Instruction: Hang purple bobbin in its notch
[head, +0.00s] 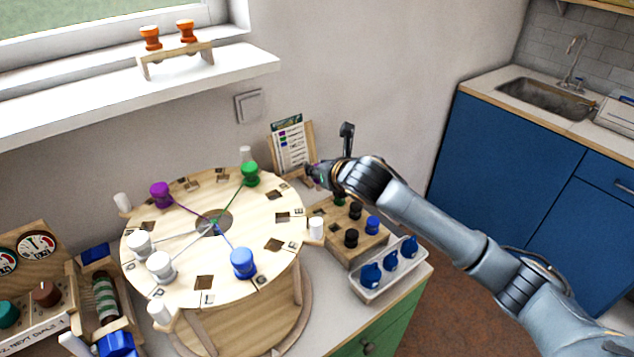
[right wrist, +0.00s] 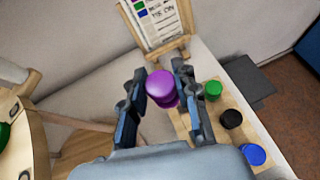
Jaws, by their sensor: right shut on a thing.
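My right gripper (head: 320,174) is shut on a purple bobbin (right wrist: 162,88), which sits between its two fingers in the right wrist view. The gripper is above the gap between the round wooden board (head: 185,290) and the bobbin block. In the head view the held bobbin is mostly hidden by the gripper. Another purple bobbin (head: 161,193) hangs at the board's far left, with a purple thread running to the centre. Green (head: 250,174), blue (head: 242,263) and white (head: 160,266) bobbins are also on the board's rim. My left gripper is out of view.
A wooden block (head: 362,247) with green, black and blue bobbins stands right of the board, beside a white tray (head: 372,292) of blue pieces. A card (head: 290,147) leans on a stand behind. Dials and a striped roll (head: 104,299) are at left.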

